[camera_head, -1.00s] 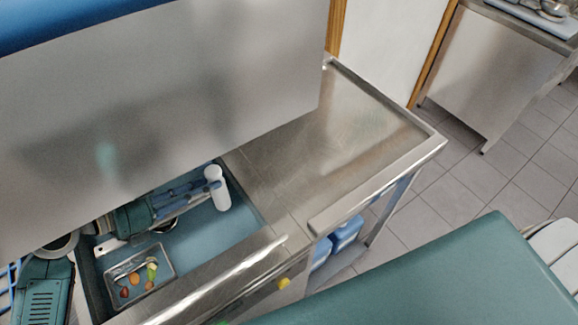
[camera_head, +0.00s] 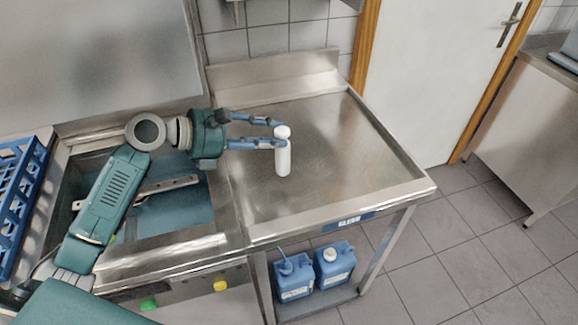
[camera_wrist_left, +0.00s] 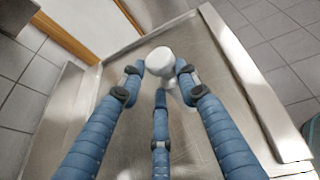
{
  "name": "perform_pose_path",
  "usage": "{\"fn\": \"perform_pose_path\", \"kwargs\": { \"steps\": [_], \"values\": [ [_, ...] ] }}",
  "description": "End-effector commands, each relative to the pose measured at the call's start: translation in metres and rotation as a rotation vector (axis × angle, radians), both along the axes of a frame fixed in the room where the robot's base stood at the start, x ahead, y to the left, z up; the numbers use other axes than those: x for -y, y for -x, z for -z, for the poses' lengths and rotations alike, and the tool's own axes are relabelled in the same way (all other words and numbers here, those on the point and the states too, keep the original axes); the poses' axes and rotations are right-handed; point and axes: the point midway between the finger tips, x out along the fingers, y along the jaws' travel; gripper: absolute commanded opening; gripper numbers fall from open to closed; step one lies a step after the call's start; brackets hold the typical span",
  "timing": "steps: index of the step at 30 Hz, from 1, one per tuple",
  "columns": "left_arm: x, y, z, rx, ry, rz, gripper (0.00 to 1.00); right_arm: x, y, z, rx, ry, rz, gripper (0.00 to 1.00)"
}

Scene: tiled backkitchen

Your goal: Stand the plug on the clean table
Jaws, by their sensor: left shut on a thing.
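The plug (camera_head: 283,160) is a white upright cylinder with a rounded top. My left gripper (camera_head: 281,138) is shut on its upper part, over the clean table (camera_head: 330,200), a steel top with a raised rim and a blue label reading "CLEAN" on its front edge. The plug looks upright; I cannot tell whether its base touches the table. In the left wrist view the plug's white head (camera_wrist_left: 160,62) sits between the blue fingertips of my left gripper (camera_wrist_left: 160,75). My right gripper is not in view.
The sink basin (camera_head: 175,212) is left of the clean table, with a blue rack (camera_head: 18,205) further left. Blue canisters (camera_head: 293,275) stand on the shelf below. The table top around the plug is clear, with a backsplash behind.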

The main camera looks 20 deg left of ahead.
Motion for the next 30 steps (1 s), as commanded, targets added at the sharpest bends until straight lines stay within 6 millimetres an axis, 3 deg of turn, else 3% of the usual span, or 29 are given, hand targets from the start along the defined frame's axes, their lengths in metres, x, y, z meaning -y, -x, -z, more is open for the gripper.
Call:
{"fn": "perform_pose_path", "kwargs": {
  "steps": [5, 13, 25, 26, 28, 30],
  "values": [
    [0.001, 0.0, 0.022, 0.001, 0.002, 0.0, 0.0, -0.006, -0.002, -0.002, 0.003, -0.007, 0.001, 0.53],
    [0.001, 0.0, 0.056, 0.0, 0.001, 0.0, 0.0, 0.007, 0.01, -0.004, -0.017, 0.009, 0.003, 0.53],
    [0.001, 0.0, 0.063, 0.001, 0.0, 0.0, 0.0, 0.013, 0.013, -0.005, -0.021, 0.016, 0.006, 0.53],
    [0.001, 0.0, 0.064, 0.001, -0.001, 0.0, 0.34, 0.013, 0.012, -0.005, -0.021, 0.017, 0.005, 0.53],
    [0.001, 0.0, 0.064, 0.001, -0.001, 0.001, 0.48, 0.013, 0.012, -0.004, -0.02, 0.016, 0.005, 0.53],
    [0.001, 0.0, 0.064, 0.001, -0.001, 0.001, 0.51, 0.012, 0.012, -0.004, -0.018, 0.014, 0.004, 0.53]
  ]
}}
